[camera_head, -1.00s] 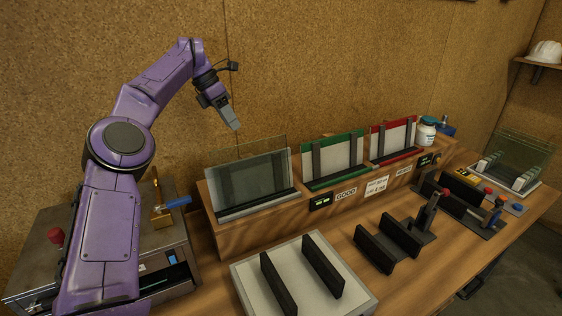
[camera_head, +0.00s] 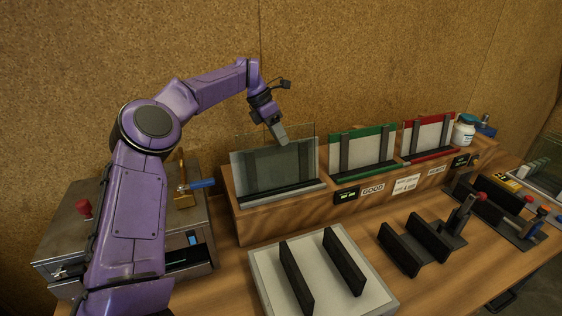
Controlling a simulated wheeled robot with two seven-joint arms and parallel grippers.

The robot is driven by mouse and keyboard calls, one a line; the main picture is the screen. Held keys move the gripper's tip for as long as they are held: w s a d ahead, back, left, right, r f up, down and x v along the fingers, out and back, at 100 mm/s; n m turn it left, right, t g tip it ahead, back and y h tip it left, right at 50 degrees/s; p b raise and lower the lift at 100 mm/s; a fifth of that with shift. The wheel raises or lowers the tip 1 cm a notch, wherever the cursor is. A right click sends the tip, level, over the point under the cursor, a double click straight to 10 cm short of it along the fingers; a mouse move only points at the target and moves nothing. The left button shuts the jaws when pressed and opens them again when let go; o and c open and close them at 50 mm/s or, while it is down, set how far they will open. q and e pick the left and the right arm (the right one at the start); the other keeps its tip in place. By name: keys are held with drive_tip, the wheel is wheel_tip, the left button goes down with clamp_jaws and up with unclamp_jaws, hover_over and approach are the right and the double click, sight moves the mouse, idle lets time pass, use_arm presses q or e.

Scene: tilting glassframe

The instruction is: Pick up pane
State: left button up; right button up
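Several glass panes (camera_head: 262,172) stand upright in the leftmost dark holder on the wooden shelf, see-through and overlapping, so I cannot count them surely. My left gripper (camera_head: 281,136) points down at the top edge of the panes, overlapping it in the picture. Its fingers look side-on as one grey block. I cannot tell whether they are apart or whether they touch the glass. My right gripper is not in view.
Green (camera_head: 363,152) and red (camera_head: 430,136) slotted racks stand right of the panes. A white plate with two black bars (camera_head: 344,262) lies in front. Black fixtures (camera_head: 414,243) stand to the right. A metal box (camera_head: 75,235) with a blue-handled clamp (camera_head: 196,185) is at left.

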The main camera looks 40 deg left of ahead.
use_arm(q)
drive_tip(key=shift+s+r, duration=0.4)
drive_tip(key=shift+s, duration=0.25)
drive_tip(key=shift+w+f, duration=0.45)
drive_tip(key=shift+s+r, duration=0.15)
drive_tip(key=shift+s, duration=0.15)
drive_tip(key=shift+w, duration=0.1)
clamp_jaws()
drive_tip(key=shift+d, duration=0.1)
idle(0.4)
